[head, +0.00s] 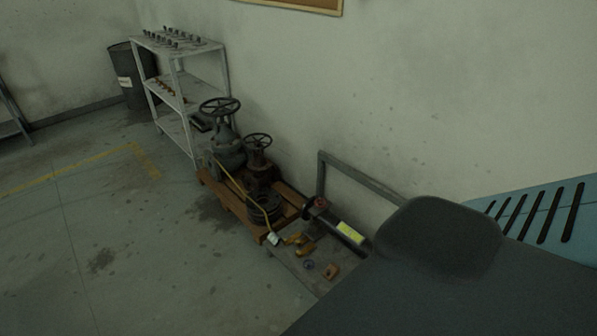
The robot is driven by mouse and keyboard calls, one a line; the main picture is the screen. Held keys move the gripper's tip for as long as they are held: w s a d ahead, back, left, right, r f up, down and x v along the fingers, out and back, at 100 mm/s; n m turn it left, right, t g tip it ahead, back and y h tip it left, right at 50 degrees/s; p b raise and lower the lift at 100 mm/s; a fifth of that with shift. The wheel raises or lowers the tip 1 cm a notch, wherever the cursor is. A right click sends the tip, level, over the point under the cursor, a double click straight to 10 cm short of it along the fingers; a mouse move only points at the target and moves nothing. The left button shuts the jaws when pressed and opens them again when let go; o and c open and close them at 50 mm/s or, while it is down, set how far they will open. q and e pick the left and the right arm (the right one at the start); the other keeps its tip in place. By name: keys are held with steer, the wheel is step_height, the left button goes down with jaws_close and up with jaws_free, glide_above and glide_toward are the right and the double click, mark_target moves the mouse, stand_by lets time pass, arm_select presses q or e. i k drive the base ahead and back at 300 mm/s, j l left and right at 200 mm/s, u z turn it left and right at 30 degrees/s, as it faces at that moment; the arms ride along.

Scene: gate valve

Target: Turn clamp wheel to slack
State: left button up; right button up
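Two valves with handwheels stand on a wooden pallet in the head view. The larger grey-green valve (228,150) has a dark spoked handwheel (220,106) on top. The smaller rusty valve (260,172) has a similar handwheel (258,140). A small dark bluish ring or wheel (309,265) lies on a low grey cart (290,272). I cannot tell which, if any, of these is the clamp wheel. Neither of my grippers is in view.
The wooden pallet (232,206) and cart stand along the wall, with yellow tools (300,243) on the cart. A grey shelf (178,50) and a dark barrel (127,72) stand behind. A large dark surface fills the lower right. The floor at left is clear.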

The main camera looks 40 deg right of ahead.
mark_target(320, 204)
steer(key=i, duration=1.4)
steer(key=i+z, duration=0.35)
steer(key=i, duration=0.25)
steer(key=i+j+z, duration=0.2)
steer(key=i+z, duration=0.15)
steer(key=i, duration=0.25)
steer(key=i+z, duration=0.2)
steer(key=z, duration=0.25)
steer(key=i+j+z, duration=0.1)
steer(key=z, duration=0.35)
steer(key=i+j+z, duration=0.15)
steer(key=z, duration=0.3)
steer(key=i+z, duration=0.15)
steer(key=z, duration=0.3)
steer(key=i+j+z, duration=0.15)
steer(key=z, duration=0.3)
steer(key=i+j+z, duration=0.1)
steer(key=z, duration=0.35)
steer(key=i+j+z, duration=0.15)
steer(key=z, duration=0.2)
steer(key=i+j+z, duration=0.15)
steer(key=j+z, duration=0.25)
